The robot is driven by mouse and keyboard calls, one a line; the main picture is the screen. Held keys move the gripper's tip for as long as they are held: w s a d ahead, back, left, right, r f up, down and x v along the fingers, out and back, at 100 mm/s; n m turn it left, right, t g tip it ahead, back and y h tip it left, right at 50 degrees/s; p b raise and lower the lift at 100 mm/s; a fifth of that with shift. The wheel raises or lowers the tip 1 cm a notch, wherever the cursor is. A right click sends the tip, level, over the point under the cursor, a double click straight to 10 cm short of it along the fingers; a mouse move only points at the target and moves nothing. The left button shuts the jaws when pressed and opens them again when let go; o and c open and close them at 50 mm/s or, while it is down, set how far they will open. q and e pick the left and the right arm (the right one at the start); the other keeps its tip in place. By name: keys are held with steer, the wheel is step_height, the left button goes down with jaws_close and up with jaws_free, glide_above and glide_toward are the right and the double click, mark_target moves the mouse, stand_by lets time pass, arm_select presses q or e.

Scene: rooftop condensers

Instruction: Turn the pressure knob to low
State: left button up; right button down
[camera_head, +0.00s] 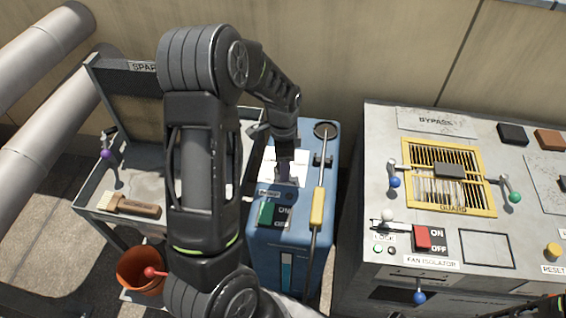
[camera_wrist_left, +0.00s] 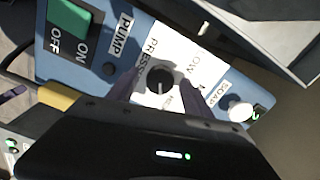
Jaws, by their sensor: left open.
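The pressure knob (camera_wrist_left: 160,77) is a black round knob on a white label plate of the blue pump unit (camera_head: 289,240). In the left wrist view its pale pointer line points down in the picture, near partly hidden lettering; part of a "LOW" label shows to its upper right. My left gripper (camera_head: 285,175) is over the white plate in the head view and hides the knob there. In the left wrist view its open fingers (camera_wrist_left: 163,92) stand on either side of the knob; I cannot tell whether they touch it. My right gripper is not in view.
A green PUMP switch (camera_head: 266,213) and a yellow-handled wand (camera_head: 318,205) are close to the gripper. A grey condenser panel (camera_head: 470,235) with levers and a red isolator switch stands right. A cart with a brush (camera_head: 132,205) and an orange bucket (camera_head: 138,272) are left.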

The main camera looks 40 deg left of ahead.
arm_select(q)
steer(key=shift+c, duration=0.5)
jaws_close()
